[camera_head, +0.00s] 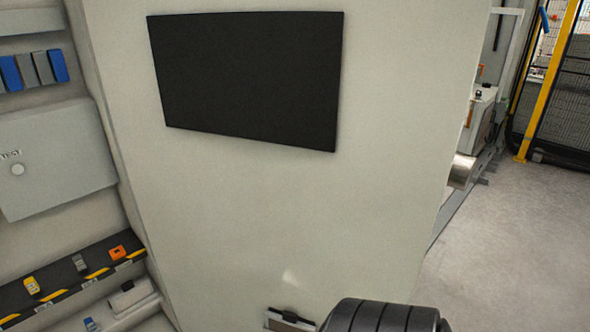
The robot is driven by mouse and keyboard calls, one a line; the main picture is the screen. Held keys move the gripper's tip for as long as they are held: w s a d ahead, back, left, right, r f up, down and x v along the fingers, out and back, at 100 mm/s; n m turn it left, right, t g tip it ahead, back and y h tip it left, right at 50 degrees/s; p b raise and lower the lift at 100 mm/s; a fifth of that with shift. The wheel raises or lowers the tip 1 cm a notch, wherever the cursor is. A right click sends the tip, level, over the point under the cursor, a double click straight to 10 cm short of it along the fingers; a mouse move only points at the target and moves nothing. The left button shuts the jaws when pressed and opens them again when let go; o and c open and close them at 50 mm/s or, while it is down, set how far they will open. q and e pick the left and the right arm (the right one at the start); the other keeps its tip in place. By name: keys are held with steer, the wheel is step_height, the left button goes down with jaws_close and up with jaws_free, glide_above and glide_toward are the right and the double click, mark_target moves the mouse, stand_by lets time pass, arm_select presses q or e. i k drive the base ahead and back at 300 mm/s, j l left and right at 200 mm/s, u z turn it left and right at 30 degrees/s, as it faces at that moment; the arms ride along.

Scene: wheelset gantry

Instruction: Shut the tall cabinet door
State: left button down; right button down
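The tall cabinet door (300,205) is a large pale grey panel that fills the middle of the head view. It stands open, with the cabinet's inside (55,215) showing to its left. A black rectangular panel (245,80) is on the upper part of the door face. A small pale and dark fitting (288,320) shows at the bottom edge of the view; I cannot tell whether it is the handle. A black ribbed part, probably mine, covers the door's lower right. No gripper fingers show in this view.
Inside the cabinet are blue and grey items (35,70), a grey box (55,157) and a dark shelf (70,272) with small yellow, grey and orange items. Bare floor (510,255) lies to the right. A yellow-framed mesh fence (548,80) stands behind.

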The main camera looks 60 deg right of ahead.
mark_target(297, 157)
steer(key=k+l+u, duration=0.1)
steer(key=k+l, duration=0.65)
steer(key=k+l+u, duration=0.15)
steer(key=k+l, duration=0.5)
steer(key=l, duration=1.05)
steer(key=l+u, duration=0.1)
steer(key=l, duration=0.9)
steer(key=k, duration=0.05)
